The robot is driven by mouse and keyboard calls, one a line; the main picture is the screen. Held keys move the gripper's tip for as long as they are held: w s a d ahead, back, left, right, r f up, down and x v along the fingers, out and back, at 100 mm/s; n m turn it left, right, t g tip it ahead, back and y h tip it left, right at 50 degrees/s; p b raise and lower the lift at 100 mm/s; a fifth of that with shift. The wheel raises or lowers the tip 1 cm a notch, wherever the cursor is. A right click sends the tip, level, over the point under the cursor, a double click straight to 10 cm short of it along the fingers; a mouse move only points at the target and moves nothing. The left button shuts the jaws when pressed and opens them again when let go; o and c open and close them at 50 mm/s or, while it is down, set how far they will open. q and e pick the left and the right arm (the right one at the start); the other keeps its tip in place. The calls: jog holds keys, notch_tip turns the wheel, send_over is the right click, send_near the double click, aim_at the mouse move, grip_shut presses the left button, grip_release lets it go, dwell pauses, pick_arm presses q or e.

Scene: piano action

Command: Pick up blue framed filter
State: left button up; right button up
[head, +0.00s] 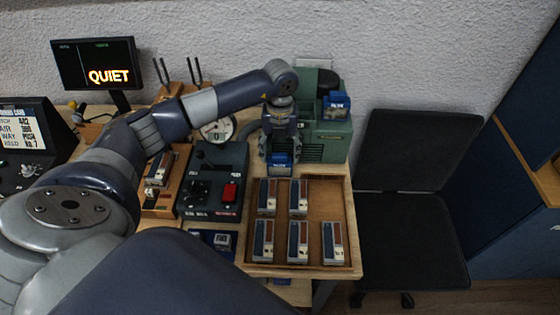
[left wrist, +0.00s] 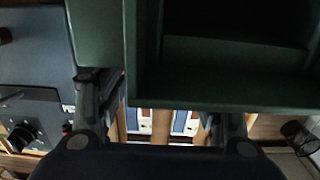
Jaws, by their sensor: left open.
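Small blue labelled pieces show in the head view. One (head: 279,168) is just below and between the fingers of my left gripper (head: 279,155), in front of the green machine. Another blue piece (head: 336,106) sits at the upper right of the green machine (head: 322,142). I cannot tell for certain which one is the blue framed filter. My left gripper is open, pointing down; whether it touches the piece is unclear. In the left wrist view, the fingers (left wrist: 160,120) stand apart beside the machine's dark open box (left wrist: 225,75). My right gripper is not in view.
A wooden tray (head: 325,190) with several blue-and-brown blocks lies in front of the machine. A dark control box (head: 218,180) with a red switch stands left of it. A round gauge (head: 217,130) is behind. A black chair (head: 410,220) stands at the right.

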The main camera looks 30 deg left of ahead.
pick_arm(q)
jog(key=shift+f, duration=0.55)
jog(key=c, duration=1)
jog(key=shift+c, duration=0.2)
